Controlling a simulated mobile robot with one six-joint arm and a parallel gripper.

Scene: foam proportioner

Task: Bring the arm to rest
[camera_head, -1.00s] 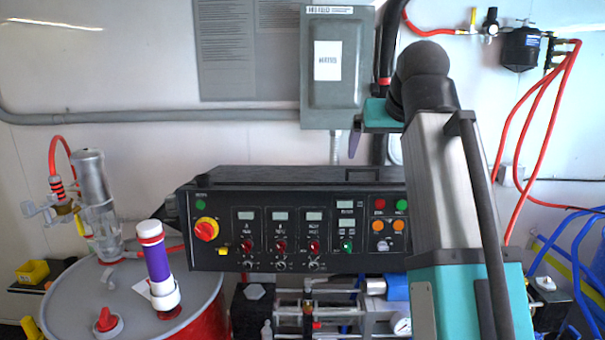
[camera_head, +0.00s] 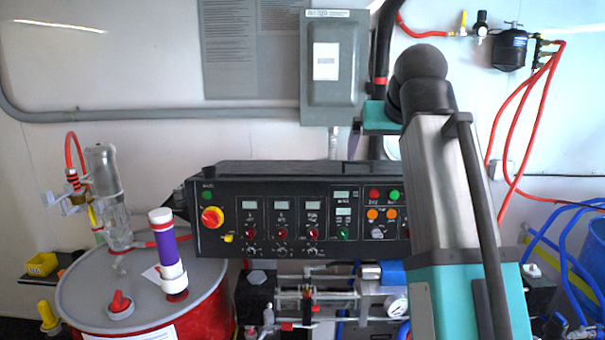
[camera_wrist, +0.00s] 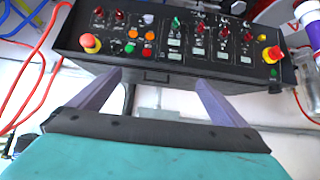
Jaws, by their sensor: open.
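My arm stands raised in front of the control panel, at the right of the middle in the head view. My gripper (camera_wrist: 160,95) shows in the wrist view with its two grey-purple fingers spread apart and nothing between them. The black control panel (camera_head: 265,215) with its knobs, lamps and displays lies beyond the fingers; it also fills the top of the wrist view (camera_wrist: 190,65), upside down. In the head view part of my gripper shows at the upper left of the arm, and the arm hides the panel's right end.
A red drum (camera_head: 205,318) with a grey lid stands at the left, carrying a purple-and-white cylinder (camera_head: 165,245) and a clear bottle (camera_head: 112,200). A grey electrical box (camera_head: 333,70) is on the wall. Red hoses (camera_head: 505,135) hang at the right, above blue hoses (camera_head: 570,240).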

